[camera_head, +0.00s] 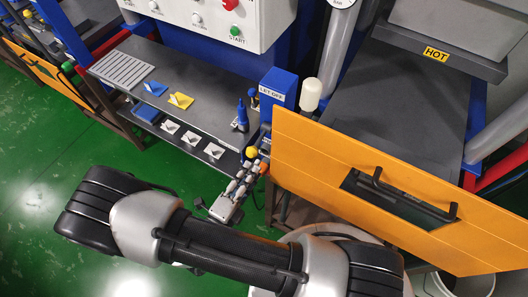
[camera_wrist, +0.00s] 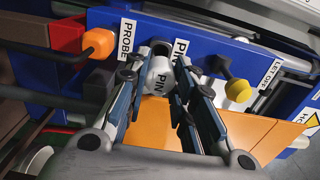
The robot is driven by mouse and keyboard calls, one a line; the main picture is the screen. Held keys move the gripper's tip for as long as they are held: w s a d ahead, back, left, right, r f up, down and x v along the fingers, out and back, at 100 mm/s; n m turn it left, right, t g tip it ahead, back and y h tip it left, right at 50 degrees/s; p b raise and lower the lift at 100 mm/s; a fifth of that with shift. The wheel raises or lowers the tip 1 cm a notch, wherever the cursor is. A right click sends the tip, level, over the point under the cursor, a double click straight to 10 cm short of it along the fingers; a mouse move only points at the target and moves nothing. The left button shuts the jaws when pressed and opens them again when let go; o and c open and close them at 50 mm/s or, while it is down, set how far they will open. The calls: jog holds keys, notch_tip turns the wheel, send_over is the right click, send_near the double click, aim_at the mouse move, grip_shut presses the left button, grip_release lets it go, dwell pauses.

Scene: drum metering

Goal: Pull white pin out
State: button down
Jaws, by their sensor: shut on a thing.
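The white pin (camera_wrist: 159,76), marked PIN, shows in the wrist view between the two fingers of my gripper (camera_wrist: 161,70). My gripper is shut on the pin at the blue panel (camera_wrist: 205,52), beneath a white label that is partly covered. I cannot tell how deep the pin sits in the panel. In the head view my gripper (camera_head: 246,178) is near the yellow knob and the orange knob, and the pin is not clearly visible there.
In the wrist view an orange knob (camera_wrist: 98,43) by the PROBE label is left of the pin, and a yellow knob (camera_wrist: 238,90) is close on the right. An orange door panel (camera_head: 360,185) with a black handle stands right of my gripper. A grey shelf (camera_head: 195,92) holds yellow and blue pieces.

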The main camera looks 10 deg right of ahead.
jog(key=shift+s+a, duration=0.15)
jog(key=shift+s, duration=0.05)
dwell(0.3)
jog(key=shift+v, duration=2)
jog(key=shift+s+a, duration=0.1)
